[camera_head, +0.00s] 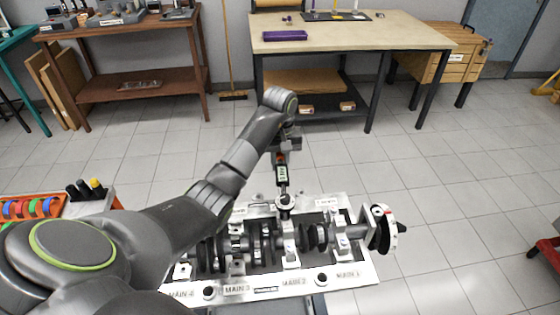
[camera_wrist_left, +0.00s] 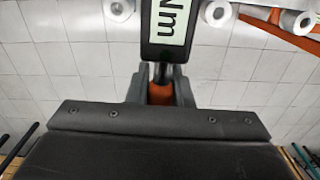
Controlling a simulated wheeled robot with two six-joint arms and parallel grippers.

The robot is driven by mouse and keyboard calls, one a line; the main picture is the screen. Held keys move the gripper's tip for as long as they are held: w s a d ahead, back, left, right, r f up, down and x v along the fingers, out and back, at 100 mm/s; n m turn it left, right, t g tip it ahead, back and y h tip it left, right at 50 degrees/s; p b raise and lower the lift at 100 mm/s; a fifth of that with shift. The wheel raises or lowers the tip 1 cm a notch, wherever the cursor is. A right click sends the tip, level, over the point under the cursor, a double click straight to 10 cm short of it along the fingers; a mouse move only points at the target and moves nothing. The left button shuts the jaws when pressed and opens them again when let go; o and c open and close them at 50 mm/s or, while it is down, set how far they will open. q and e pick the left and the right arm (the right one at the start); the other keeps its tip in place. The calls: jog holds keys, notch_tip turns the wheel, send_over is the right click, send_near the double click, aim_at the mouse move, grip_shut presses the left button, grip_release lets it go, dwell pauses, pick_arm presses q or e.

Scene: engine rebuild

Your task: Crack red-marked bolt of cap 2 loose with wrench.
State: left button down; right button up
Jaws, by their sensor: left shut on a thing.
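My left gripper (camera_head: 284,150) is shut on the torque wrench (camera_head: 282,174), a dark tool with a digital display. The wrist view shows its fingers (camera_wrist_left: 160,92) around an orange part of the wrench, below the display (camera_wrist_left: 167,22) with "Nm". In the head view the wrench's round head (camera_head: 285,203) is over the far end of cap 2 (camera_head: 290,244), in line with the MAIN 2 label. The red-marked bolt cannot be made out; the wrench head covers that spot. I cannot tell whether the head is seated on a bolt. My right gripper is not in view.
The engine block (camera_head: 368,273) holds a crankshaft (camera_head: 263,246), with other caps beside cap 2 and a round flange (camera_head: 384,229) at right. A tool cart (camera_head: 88,207) with coloured rings stands at left. A workbench (camera_head: 350,38) stands behind; the floor between is clear.

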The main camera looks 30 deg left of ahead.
pick_arm(q)
jog(key=shift+f, duration=0.15)
jog(key=shift+s+a, duration=0.1)
dwell(0.5)
jog(key=shift+s+a+n, duration=0.4)
jog(key=shift+a+n, duration=0.1)
jog(key=shift+n, duration=0.1)
jog(key=shift+a, duration=0.15)
jog(key=shift+s+a+n+p, duration=0.5)
jog(key=shift+n+p, duration=0.05)
jog(key=shift+n, duration=0.05)
jog(key=shift+s, duration=0.1)
dwell(0.4)
jog(key=shift+s+a+n+p, duration=0.35)
jog(key=shift+s+a+n, duration=0.15)
jog(key=shift+s+a, duration=0.1)
